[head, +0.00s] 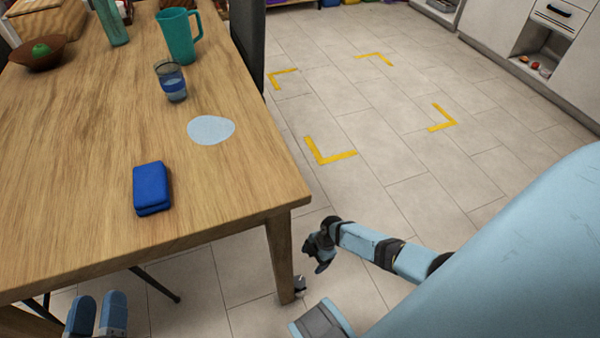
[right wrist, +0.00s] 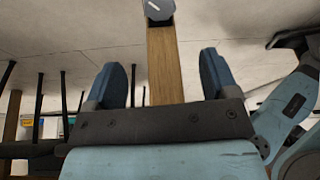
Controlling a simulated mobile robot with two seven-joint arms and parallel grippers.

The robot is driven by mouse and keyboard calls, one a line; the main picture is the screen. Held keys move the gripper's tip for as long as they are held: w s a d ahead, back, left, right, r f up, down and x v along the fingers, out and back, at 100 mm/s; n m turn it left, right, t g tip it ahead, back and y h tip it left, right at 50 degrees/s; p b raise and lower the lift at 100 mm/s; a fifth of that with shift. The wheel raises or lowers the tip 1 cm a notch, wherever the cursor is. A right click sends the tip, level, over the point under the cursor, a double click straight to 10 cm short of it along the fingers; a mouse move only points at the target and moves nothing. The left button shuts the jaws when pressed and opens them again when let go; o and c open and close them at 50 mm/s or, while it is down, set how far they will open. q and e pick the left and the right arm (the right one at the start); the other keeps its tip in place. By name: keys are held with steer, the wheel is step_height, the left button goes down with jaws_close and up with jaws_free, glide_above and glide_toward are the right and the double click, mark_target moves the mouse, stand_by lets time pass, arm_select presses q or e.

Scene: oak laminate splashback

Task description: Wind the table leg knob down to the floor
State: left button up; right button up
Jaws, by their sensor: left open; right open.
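The table leg (head: 281,255) stands at the near right corner of the wooden table. A small grey knob (head: 299,285) sits at its foot, close to the floor. In the right wrist view, which is upside down, the knob (right wrist: 159,10) shows a pale face with a light mark, at the end of the leg (right wrist: 165,65). My right gripper (head: 317,256) is open and empty, right of the leg and above the knob. Its fingers (right wrist: 165,72) frame the leg in the wrist view, apart from the knob. My left gripper (head: 97,314) is open and empty at the near left.
On the table (head: 75,190) are a blue case (head: 152,187), a pale round mat (head: 211,130), a glass (head: 171,80), a teal pitcher (head: 177,37) and a bowl (head: 37,58). Yellow corner marks (head: 328,153) lie on open floor. A dark chair (head: 247,40) stands behind the table's right edge.

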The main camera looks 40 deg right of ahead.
mark_target(299, 281)
steer(key=b+x, duration=0.7)
steer(key=x, duration=0.6)
steer(key=shift+a+f, duration=0.2)
steer(key=shift+f, duration=0.2)
arm_select(q)
step_height(299, 281, down, 6)
steer(key=d+m+g, duration=0.1)
steer(key=g, duration=0.1)
steer(key=shift+d+f+h, duration=0.15)
steer(key=shift+d+h, duration=0.1)
steer(key=shift+h, duration=0.15)
arm_select(e)
steer(key=c, duration=0.9)
